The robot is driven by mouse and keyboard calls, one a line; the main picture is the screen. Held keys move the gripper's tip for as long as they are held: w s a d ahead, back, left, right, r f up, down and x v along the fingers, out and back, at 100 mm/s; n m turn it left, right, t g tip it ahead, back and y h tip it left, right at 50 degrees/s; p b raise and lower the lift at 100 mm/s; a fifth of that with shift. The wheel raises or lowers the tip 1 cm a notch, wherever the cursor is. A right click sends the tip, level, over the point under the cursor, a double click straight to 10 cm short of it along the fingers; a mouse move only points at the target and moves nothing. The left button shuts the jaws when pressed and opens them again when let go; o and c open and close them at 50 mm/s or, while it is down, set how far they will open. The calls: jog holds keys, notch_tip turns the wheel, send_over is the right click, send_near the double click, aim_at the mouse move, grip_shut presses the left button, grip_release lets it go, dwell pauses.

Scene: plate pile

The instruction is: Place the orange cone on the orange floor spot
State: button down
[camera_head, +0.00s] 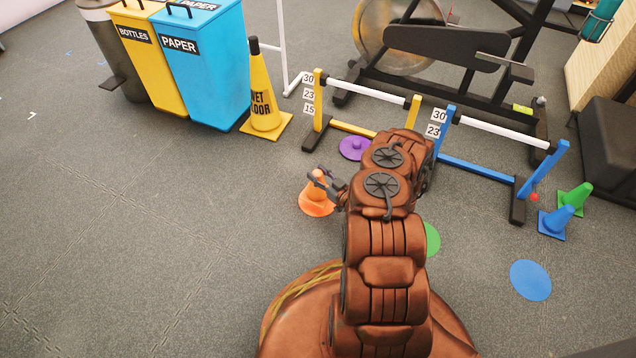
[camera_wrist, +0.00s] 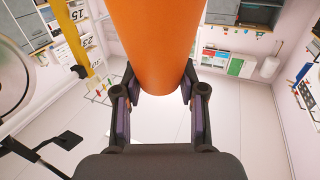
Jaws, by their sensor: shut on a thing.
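The orange cone (camera_head: 318,192) stands upright left of my arm in the head view. My gripper (camera_head: 322,177) is shut on its upper part. In the wrist view the orange cone (camera_wrist: 156,40) fills the top middle, between the two fingers of my gripper (camera_wrist: 158,95). A flat, rounded orange patch, seemingly the orange floor spot (camera_head: 314,209), shows around the cone's foot. The cone's base and the spot blend in colour. I cannot tell whether the base touches the floor.
A purple cone on a purple spot (camera_head: 354,148) is just behind. A green spot (camera_head: 433,240) is partly hidden by my arm. A blue spot (camera_head: 530,280), blue cone (camera_head: 561,216) and green cone (camera_head: 574,199) are right. Hurdles (camera_head: 365,129) stand behind; the left floor is clear.

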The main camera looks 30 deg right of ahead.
jog(key=shift+f+b, duration=1.05)
jog(key=shift+f, duration=0.8)
jog(key=c, duration=0.7)
grip_release()
jog(key=shift+o, duration=0.2)
jog(key=s+d+p, duration=0.1)
jog(key=s+p, duration=0.5)
jog(key=s, duration=0.6)
jog(key=shift+d, duration=0.4)
jog(key=shift+w, duration=0.15)
